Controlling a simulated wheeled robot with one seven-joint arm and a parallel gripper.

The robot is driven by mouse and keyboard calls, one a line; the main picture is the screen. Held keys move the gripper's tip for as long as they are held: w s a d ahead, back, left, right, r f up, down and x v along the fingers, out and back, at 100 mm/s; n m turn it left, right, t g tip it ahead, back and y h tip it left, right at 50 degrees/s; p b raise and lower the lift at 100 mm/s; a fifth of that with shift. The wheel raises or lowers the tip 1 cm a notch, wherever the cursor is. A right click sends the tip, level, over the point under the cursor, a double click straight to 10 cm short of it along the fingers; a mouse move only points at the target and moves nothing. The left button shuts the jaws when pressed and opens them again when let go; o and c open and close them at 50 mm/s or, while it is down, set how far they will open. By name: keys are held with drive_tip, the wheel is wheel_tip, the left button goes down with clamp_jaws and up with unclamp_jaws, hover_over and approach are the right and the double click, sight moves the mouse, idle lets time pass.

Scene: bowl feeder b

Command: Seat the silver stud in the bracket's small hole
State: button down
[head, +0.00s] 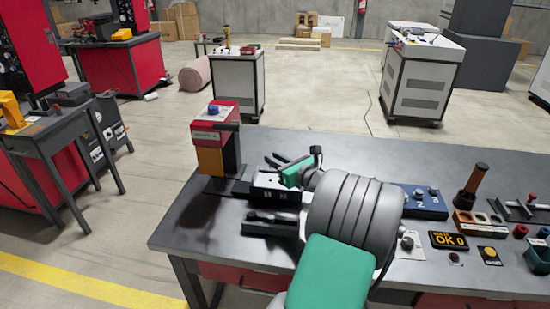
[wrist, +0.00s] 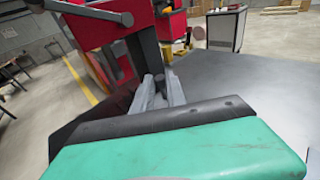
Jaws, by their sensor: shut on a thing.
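My gripper (head: 272,160) reaches over the left half of the workbench, its thin dark fingers pointing left, just in front of the red machine. In the wrist view, my gripper (wrist: 158,90) is seen from behind, its two grey fingers close together with a small grey piece between them. I take this piece for the silver stud (wrist: 158,100); its ends are hidden. A dark block with a pale top (head: 277,181) sits under the gripper. I cannot tell whether it is the bracket, and no small hole can be made out.
The red and orange machine (head: 217,140) stands close left of my gripper, on the workbench (head: 200,225). A dark vice-like fixture (head: 270,222) lies in front. A blue box (head: 424,201), a display reading OK 0 (head: 448,240) and a brown-handled tool (head: 472,188) are to the right.

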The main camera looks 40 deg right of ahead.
drive_tip(key=shift+r+p, duration=0.15)
drive_tip(key=shift+p, duration=0.25)
hover_over(276, 185)
wheel_tip(276, 185, down, 5)
drive_tip(key=shift+w+r+b, duration=0.15)
drive_tip(key=shift+r+b, duration=0.05)
drive_tip(key=shift+b, duration=0.25)
drive_tip(key=shift+p, duration=1)
drive_tip(key=shift+f+b, duration=0.55)
drive_tip(key=shift+f, duration=1.25)
idle(0.8)
drive_tip(key=c, duration=1.3)
unclamp_jaws()
drive_tip(key=s, duration=0.5)
drive_tip(key=s+r, duration=0.1)
drive_tip(key=s, duration=0.1)
drive_tip(key=shift+s+a+r, duration=0.1)
drive_tip(key=shift+s+a, duration=0.15)
drive_tip(key=shift+s, duration=0.15)
